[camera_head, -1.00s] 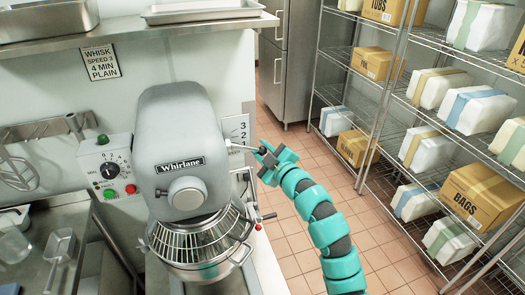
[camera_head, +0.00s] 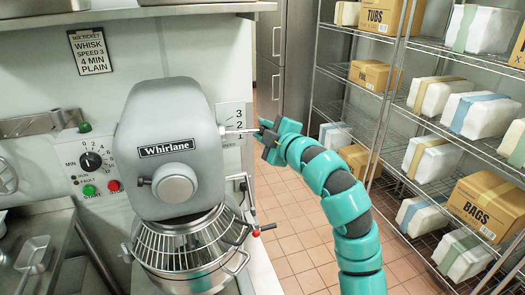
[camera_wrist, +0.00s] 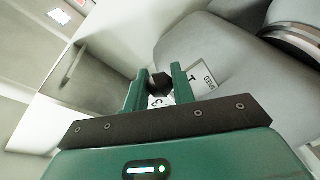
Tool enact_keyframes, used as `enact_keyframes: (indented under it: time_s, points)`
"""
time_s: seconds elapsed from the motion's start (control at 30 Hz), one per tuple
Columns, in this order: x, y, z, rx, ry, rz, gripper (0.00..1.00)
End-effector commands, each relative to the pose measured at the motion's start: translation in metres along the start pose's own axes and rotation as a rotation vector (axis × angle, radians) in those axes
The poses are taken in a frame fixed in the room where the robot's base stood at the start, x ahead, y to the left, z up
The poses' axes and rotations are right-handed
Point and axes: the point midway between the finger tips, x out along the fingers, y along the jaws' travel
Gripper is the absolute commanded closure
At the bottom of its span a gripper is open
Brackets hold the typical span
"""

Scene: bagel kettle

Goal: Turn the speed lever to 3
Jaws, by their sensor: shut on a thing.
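My gripper (camera_head: 268,133) is shut on the lever's outer end. A speed plate (camera_head: 231,113) behind the lever shows a 3 above a 2; its lower part is hidden by the lever and mixer. In the wrist view the dark lever knob (camera_wrist: 159,84) sits between my two green fingers, with part of the speed plate (camera_wrist: 203,80) behind it.
A control box (camera_head: 93,164) with a timer dial and green and red buttons is at the left. A ticket (camera_head: 92,47) reads whisk, speed 3, 4 min, plain. A red-tipped crank (camera_head: 266,228) is below the lever. Shelving with boxes (camera_head: 490,205) stands at the right.

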Motion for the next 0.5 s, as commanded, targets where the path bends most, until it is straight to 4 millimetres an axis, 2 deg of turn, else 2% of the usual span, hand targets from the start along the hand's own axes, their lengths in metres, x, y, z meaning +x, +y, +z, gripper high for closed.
enact_keyframes:
  time_s: [0.5]
  points:
    - [-0.002,0.031,-0.02,-0.329,-0.055,-0.052,1.0]
